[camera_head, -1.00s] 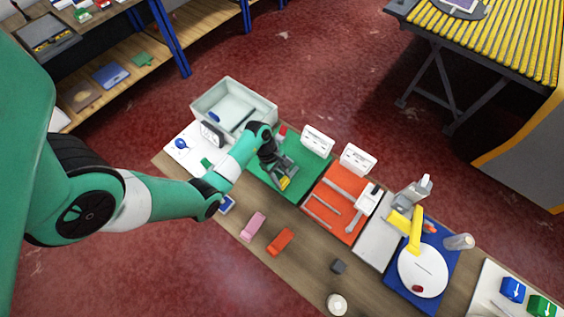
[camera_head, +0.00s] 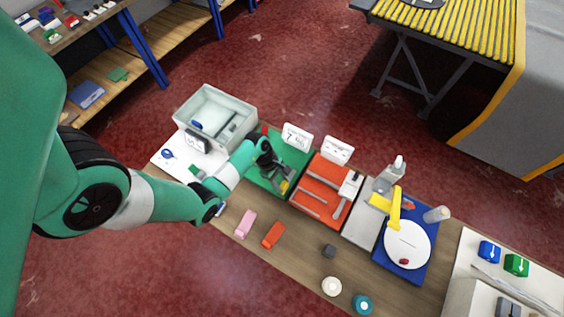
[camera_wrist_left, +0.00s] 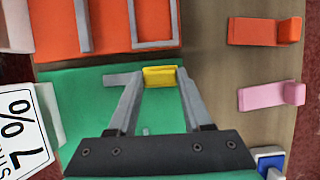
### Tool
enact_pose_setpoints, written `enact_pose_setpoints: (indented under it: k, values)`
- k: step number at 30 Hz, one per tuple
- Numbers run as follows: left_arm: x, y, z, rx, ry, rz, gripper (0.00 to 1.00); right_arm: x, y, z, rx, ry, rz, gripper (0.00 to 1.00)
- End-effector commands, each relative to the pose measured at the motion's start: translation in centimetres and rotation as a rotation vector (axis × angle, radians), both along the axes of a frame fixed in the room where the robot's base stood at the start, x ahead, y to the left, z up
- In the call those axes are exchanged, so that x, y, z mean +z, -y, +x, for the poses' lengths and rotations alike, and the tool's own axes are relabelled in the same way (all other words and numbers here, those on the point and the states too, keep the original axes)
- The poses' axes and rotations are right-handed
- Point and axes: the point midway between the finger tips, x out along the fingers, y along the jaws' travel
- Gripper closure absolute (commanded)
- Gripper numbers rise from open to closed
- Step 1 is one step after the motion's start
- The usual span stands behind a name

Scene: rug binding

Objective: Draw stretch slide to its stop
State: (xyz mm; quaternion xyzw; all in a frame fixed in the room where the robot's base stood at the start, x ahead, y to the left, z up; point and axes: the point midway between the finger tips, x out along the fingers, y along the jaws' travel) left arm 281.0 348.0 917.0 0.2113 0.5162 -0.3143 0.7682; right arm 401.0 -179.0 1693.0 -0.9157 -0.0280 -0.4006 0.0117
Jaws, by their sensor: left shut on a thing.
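The stretch slide appears as a small yellow block (camera_head: 284,187) near the front right corner of the green panel (camera_head: 294,157). My left gripper (camera_head: 280,182) reaches down over this panel from the left. In the left wrist view, the yellow block (camera_wrist_left: 160,76) lies between the tips of the two grey fingers, which are shut on it. A grey bar (camera_wrist_left: 121,80) lies on the green panel beside the block. The fingers and wrist hide part of the panel. My right gripper is not in view.
An orange-red panel (camera_head: 325,180) with grey rails adjoins the green one. A white sign (camera_head: 297,136) stands behind. A grey bin (camera_head: 212,117) is at the back left. Pink (camera_head: 245,223) and orange (camera_head: 273,234) blocks lie on the bare wood in front.

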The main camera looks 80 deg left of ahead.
Motion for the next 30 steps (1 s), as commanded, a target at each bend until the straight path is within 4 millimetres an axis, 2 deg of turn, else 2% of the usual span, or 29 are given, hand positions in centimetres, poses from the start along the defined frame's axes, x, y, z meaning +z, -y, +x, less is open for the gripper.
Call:
enact_pose_setpoints:
  k: [1, 5, 13, 16, 20, 27, 30]
  values:
    - [0.1, 0.2, 0.2, -0.001, 0.007, -0.006, 0.45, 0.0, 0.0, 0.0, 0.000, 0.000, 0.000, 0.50]
    - [0.1, 0.1, 0.2, -0.001, 0.005, -0.005, 0.21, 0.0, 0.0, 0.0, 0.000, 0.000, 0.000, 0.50]
    - [0.1, 0.1, 0.1, 0.000, 0.004, -0.004, 0.20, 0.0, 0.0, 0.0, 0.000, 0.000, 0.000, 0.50]
    - [0.6, -0.1, 0.0, 0.000, 0.004, -0.002, 0.20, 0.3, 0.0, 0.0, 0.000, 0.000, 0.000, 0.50]
    - [2.7, -0.7, -0.6, 0.002, 0.005, 0.000, 0.20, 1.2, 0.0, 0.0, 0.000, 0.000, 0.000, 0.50]
    - [8.0, -2.2, -2.1, 0.003, 0.007, 0.000, 0.20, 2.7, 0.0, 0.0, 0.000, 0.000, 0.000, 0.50]
    - [9.6, -2.7, -2.6, 0.001, 0.006, -0.002, 0.20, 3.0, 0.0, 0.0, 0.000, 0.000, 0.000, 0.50]
